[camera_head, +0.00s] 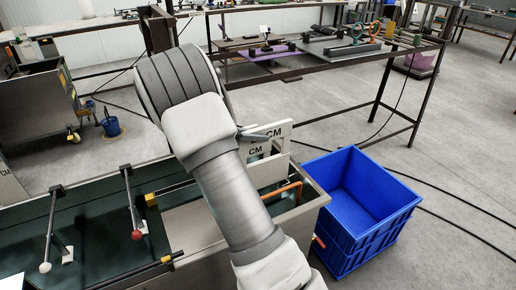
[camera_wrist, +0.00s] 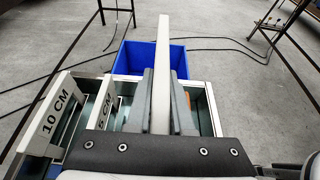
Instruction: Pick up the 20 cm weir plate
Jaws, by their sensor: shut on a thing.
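My gripper (camera_wrist: 165,110) is shut on a pale weir plate (camera_wrist: 163,75), seen edge-on between its two grey fingers in the wrist view. The held plate's label does not show there. To its left are a plate marked 10 CM (camera_wrist: 56,117) and another plate with a partly hidden CM label (camera_wrist: 106,111). In the head view, a dark finger of my gripper shows beside a white plate marked CM (camera_head: 279,134) at the tank's far end; another CM label (camera_head: 255,151) is below it. My arm hides much there, and I cannot tell whether the held plate is clear of the tank.
The tank (camera_head: 312,203) has a dark green bed and an orange pipe (camera_head: 281,190). Two gauge rods with a white and a red ball (camera_head: 136,235) stand over it. A blue crate (camera_head: 401,205) is right of the tank. A metal-framed table stands behind; cables cross the floor.

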